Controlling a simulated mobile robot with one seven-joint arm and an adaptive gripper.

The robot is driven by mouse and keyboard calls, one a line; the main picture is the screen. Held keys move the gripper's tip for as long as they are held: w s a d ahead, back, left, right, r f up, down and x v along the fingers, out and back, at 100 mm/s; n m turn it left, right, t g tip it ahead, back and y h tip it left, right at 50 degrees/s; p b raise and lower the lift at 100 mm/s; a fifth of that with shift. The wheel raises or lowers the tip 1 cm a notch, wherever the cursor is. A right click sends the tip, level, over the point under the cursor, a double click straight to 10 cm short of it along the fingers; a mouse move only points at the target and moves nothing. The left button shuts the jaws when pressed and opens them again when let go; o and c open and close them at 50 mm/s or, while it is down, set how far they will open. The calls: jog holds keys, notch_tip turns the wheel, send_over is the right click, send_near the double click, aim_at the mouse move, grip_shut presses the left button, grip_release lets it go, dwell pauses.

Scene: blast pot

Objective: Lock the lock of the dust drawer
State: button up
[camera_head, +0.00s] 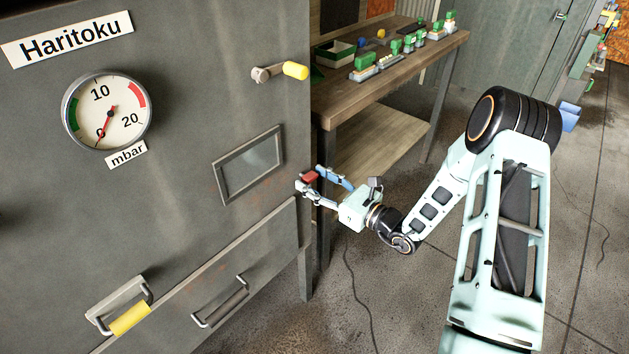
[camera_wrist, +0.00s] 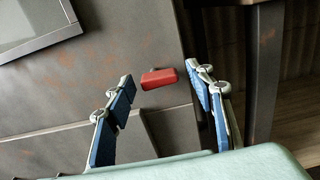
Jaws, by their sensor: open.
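The dust drawer (camera_head: 255,255) is the lower front of the grey cabinet, with a metal bar handle (camera_head: 220,302). A small red lock handle (camera_head: 308,177) sits at the cabinet's right edge, just above the drawer's upper right corner. In the wrist view the red handle (camera_wrist: 158,78) lies about level, between and beyond the fingertips. My gripper (camera_head: 322,186) is open, its blue-padded fingers on either side of the red handle in the wrist view (camera_wrist: 163,82). I cannot tell whether a finger touches it.
A yellow-grip lever (camera_head: 294,70) and a window (camera_head: 248,163) are above the drawer. A yellow handle (camera_head: 130,318) is at lower left. A wooden workbench (camera_head: 385,70) with several green-and-white items stands behind my gripper. The floor to the right is mostly clear.

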jog(key=c, duration=1.2)
jog(key=shift+o, duration=0.2)
jog(key=shift+m, duration=0.3)
jog(key=m+p, duration=0.2)
jog(key=m, duration=0.1)
jog(key=shift+m+p, duration=0.3)
jog(key=shift+p, duration=0.05)
jog(key=shift+s+a+f+m+p, duration=0.1)
jog(key=shift+m+p, duration=1)
jog(key=shift+m, duration=1.15)
jog(key=shift+s+a+f+m+p, duration=0.15)
jog(key=shift+m+p, duration=0.9)
jog(key=shift+m, duration=1.25)
jog(key=shift+s+a+f+m+p, duration=0.1)
jog(key=shift+m+p, duration=1)
jog(key=shift+m, duration=1.15)
